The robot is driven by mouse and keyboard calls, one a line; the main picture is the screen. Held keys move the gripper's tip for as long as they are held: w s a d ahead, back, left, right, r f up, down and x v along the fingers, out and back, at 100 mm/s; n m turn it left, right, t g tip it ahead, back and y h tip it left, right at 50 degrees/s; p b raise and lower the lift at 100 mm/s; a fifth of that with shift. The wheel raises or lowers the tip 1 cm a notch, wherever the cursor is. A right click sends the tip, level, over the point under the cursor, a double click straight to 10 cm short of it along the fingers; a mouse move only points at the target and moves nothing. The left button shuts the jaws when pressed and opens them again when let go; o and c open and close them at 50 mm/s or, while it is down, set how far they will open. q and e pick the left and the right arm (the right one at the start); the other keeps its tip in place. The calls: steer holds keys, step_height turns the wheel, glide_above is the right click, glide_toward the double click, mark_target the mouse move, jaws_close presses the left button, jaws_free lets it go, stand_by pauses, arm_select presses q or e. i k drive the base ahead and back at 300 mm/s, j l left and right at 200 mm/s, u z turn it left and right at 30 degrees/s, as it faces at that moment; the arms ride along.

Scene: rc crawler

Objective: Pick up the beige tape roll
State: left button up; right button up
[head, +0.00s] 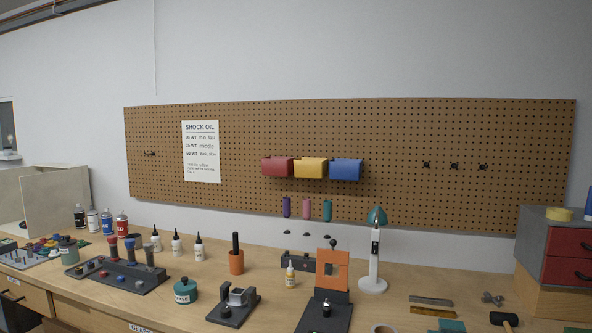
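A pale beige ring that looks like the beige tape roll (382,324) lies on the workbench (400,291) at the bottom edge of the head view, right of the middle. Its lower part is cut off by the frame. A yellow roll (558,214) lies on top of the grey and red drawer unit at the far right. Neither of my grippers is in view.
A white lamp (373,270) with a green shade and an orange-and-black stand (331,272) rise behind the ring. A teal block (452,325), metal bars (431,301) and a black mallet (504,319) lie to its right. Drawers (567,257) stand far right.

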mark_target(553, 213)
steer(key=z, duration=1.3)
steer(key=u, duration=0.4)
steer(key=i+l+u, duration=0.2)
steer(key=u, duration=0.2)
steer(key=i+l+u, duration=0.5)
steer(key=l+u, duration=0.15)
steer(key=u, duration=0.15)
